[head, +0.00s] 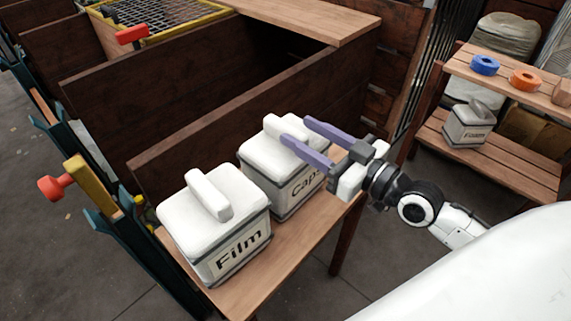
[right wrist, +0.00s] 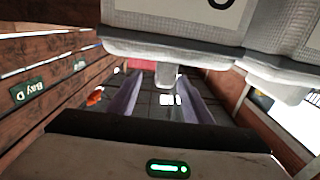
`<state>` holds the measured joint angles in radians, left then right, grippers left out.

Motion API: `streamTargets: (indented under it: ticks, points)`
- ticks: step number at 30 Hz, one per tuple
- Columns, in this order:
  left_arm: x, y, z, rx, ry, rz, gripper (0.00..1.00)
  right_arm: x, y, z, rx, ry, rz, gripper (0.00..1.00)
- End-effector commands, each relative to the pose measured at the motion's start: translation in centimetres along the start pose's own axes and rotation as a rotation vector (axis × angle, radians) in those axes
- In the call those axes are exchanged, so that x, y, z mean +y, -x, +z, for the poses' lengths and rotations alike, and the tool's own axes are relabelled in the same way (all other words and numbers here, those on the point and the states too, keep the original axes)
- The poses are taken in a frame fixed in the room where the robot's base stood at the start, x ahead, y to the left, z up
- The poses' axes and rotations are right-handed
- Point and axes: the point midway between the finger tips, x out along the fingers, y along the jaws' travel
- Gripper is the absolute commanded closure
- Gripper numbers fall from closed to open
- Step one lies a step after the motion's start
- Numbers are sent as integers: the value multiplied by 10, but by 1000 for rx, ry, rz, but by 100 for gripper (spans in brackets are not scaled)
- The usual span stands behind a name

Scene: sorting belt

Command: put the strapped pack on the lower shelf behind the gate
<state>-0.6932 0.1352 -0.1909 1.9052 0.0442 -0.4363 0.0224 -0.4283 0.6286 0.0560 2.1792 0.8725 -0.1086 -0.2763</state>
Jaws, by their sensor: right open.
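Two white packs with grey bands and top handles stand on a wooden ledge. The near one is labelled "Film" (head: 190,225). The far one reads "Caps" (head: 262,165), partly hidden by my right gripper (head: 295,130). That gripper is open, its purple fingers reaching over the top of the "Caps" pack with the end of its handle (head: 281,128) about between the tips. In the right wrist view a pack (right wrist: 175,43) fills the top, its handle (right wrist: 167,75) showing between the fingers. I cannot tell whether they touch. My left gripper is out of view.
At right, a wooden rack has an upper shelf (head: 505,90) with blue and orange rings, and a lower shelf (head: 510,168) with a "Foam" pack (head: 468,127). Dark wooden bays (head: 180,85) lie behind the ledge. A red-knobbed yellow lever (head: 90,185) stands at left.

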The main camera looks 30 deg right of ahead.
Motion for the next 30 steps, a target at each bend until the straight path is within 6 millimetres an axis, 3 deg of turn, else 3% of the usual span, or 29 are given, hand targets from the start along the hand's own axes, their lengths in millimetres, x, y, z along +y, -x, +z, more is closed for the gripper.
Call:
streamTargets:
  ticks: [9, 19, 20, 27, 30]
  points:
    - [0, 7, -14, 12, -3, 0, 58, -6, -41, 1, 2, -1, 1, 55]
    - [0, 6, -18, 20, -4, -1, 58, -6, -48, 3, -1, 0, -1, 55]
    - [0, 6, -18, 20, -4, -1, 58, -6, -48, 3, -1, 0, -1, 56]
    - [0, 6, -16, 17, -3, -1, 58, -6, -48, 3, -1, 0, -1, 97]
    - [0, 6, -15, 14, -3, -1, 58, -6, -48, 3, -1, 0, -1, 100]
